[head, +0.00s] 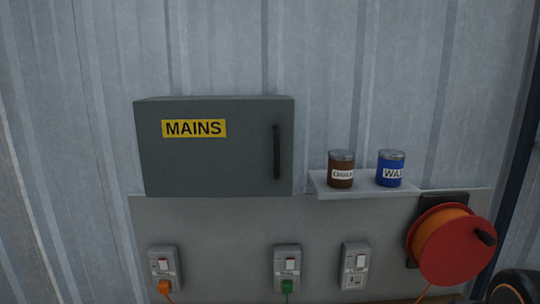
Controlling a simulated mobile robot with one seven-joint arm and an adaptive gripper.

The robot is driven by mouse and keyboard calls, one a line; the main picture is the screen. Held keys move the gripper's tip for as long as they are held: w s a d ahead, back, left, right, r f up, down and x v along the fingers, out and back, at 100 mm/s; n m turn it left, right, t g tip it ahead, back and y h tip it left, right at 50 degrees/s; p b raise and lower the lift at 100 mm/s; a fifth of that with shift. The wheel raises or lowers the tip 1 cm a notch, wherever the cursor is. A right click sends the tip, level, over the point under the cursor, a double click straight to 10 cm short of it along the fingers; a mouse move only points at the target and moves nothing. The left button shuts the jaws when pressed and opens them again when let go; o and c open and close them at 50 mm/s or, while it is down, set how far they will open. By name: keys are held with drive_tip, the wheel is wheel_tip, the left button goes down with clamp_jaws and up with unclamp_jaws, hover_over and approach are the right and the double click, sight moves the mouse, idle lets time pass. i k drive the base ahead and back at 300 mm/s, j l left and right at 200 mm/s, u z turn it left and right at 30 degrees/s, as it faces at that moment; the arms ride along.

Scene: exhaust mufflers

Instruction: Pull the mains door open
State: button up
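The mains door (215,165) is the dark grey front of a box on the wall, with a yellow label reading MAINS. It appears shut, flush with the box. Its handle (277,152) is a dark upright bar near the door's right edge. My gripper is not in the head view, and nothing touches the door or the handle.
A small shelf (368,192) right of the box holds a brown can (341,169) and a blue can (390,168). Below are several switched sockets, with an orange plug (165,287) and a green plug (287,286). A red cable reel (462,250) sticks out at right.

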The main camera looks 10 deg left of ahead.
sight(223, 147)
drive_tip(key=u, duration=1.15)
